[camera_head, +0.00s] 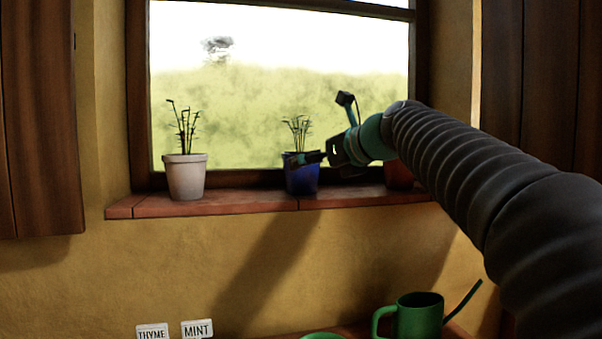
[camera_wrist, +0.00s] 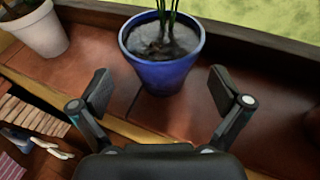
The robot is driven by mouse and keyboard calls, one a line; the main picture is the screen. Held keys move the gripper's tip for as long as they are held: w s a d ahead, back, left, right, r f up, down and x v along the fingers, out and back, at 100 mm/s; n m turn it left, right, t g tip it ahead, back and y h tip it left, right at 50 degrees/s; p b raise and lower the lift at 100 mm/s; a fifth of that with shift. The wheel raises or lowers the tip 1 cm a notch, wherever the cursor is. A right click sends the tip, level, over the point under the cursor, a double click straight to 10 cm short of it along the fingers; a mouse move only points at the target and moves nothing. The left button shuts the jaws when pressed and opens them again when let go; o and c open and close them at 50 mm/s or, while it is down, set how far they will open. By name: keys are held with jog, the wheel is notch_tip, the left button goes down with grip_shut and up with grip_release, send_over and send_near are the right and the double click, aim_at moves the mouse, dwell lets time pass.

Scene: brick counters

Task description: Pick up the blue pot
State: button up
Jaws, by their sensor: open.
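The blue pot (camera_head: 302,178) stands upright on the brick window sill, with thin green stems growing from dark soil. In the wrist view the blue pot (camera_wrist: 163,70) is at the top centre, just beyond the fingertips. My gripper (camera_head: 312,157) reaches in from the right and overlaps the pot's rim in the head view. In the wrist view my gripper (camera_wrist: 166,92) is open and empty. One finger is on each side of the pot's lower front, and no contact is visible.
A white pot (camera_head: 186,177) stands left on the sill (camera_head: 235,203); it also shows in the wrist view (camera_wrist: 38,32). A reddish pot (camera_head: 398,176) is partly hidden behind my arm. Below are a green watering can (camera_head: 417,318) and labels reading THYME (camera_head: 152,332) and MINT (camera_head: 197,329).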

jog(key=shift+r+x, duration=0.15)
jog(key=shift+x, duration=1.15)
jog(key=shift+r+x, duration=0.15)
jog(key=shift+x, duration=1.2)
jog(key=shift+w, duration=0.1)
jog(key=c, duration=1.4)
jog(key=shift+r, duration=0.1)
jog(key=shift+r+p, duration=0.5)
jog(key=shift+r, duration=0.05)
notch_tip(320, 180, up, 3)
jog(key=shift+f+p, duration=0.1)
jog(key=shift+p, duration=0.5)
jog(key=shift+w+d+r, duration=0.5)
jog(key=shift+d+r, duration=0.65)
jog(key=shift+d, duration=0.7)
jog(key=shift+w+d+r, duration=0.45)
jog(key=shift+d+r, duration=0.75)
jog(key=shift+d, duration=0.65)
jog(key=shift+w+d+r, duration=0.5)
jog(key=shift+d+r, duration=0.65)
jog(key=shift+d, duration=0.7)
